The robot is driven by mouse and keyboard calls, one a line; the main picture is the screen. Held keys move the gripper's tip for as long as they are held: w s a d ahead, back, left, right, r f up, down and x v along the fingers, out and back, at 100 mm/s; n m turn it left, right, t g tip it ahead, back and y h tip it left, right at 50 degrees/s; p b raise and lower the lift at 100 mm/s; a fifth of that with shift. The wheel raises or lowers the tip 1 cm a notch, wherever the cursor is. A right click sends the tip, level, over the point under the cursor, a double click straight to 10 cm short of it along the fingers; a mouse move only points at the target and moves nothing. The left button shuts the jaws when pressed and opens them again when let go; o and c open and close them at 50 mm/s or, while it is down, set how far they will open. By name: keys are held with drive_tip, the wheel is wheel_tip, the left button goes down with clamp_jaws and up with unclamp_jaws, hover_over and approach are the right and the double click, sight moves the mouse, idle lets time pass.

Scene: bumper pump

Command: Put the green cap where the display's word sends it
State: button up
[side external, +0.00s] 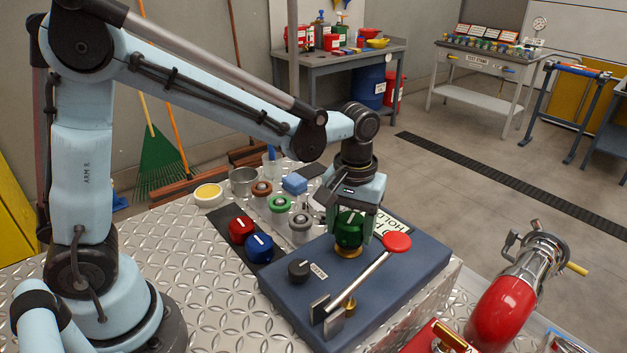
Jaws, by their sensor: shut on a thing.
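My gripper (350,218) points down over the blue-grey panel box (425,268) and is shut on the green cap (348,232). The cap is dark green with a pale line on its top. It is upright, directly over a brass fitting (347,251) on the box; I cannot tell if it is seated or slightly above. A white plate with black letters (394,224), partly hidden by my gripper, seems to read "HOLD". A red cap (241,230) and a blue cap (259,247) stand on a dark strip to the left.
A lever with a red knob (397,242) slants across the box close to the right of the cap. A black knob (299,270) is at the box's left. Several small pots and cups, including a grey one (300,228), stand behind. A red cylinder (500,308) is at right.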

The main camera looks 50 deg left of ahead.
sight(351, 218)
idle(0.3)
drive_tip(key=n, duration=0.5)
drive_tip(key=shift+n, duration=0.3)
drive_tip(key=shift+n, duration=0.5)
drive_tip(key=n, duration=0.4)
drive_tip(key=shift+n, duration=1.1)
drive_tip(key=shift+r, duration=1.65)
